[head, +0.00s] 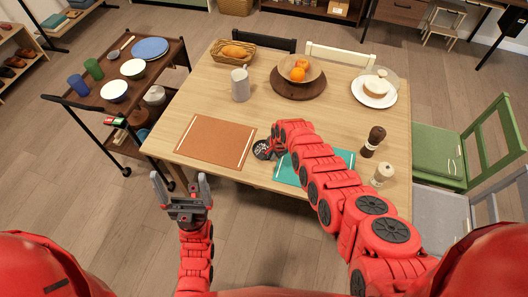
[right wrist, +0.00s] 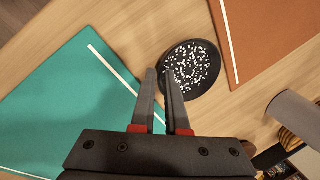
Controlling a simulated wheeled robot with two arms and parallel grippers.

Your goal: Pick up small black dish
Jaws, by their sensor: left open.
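The small black dish (right wrist: 192,68), round with white specks inside, is in the right wrist view near the top middle. In the head view the dish (head: 262,150) lies by the orange-brown placemat's right side, partly hidden by my right gripper (head: 276,146). In the right wrist view my right gripper's (right wrist: 160,72) fingers have a narrow gap between them at the dish's left rim. One finger overlaps the dish and the other is outside it. I cannot tell whether they grip the rim. My left gripper (head: 181,182) is open and empty, in front of the table.
An orange-brown placemat (head: 210,141) and teal placemat (head: 288,172) lie either side of the dish on the wooden table (head: 200,100). A grey mug (head: 240,84), fruit bowl (head: 313,72), pepper mill (head: 374,140) and shaker (head: 383,174) stand around. A cart (head: 115,105) is left.

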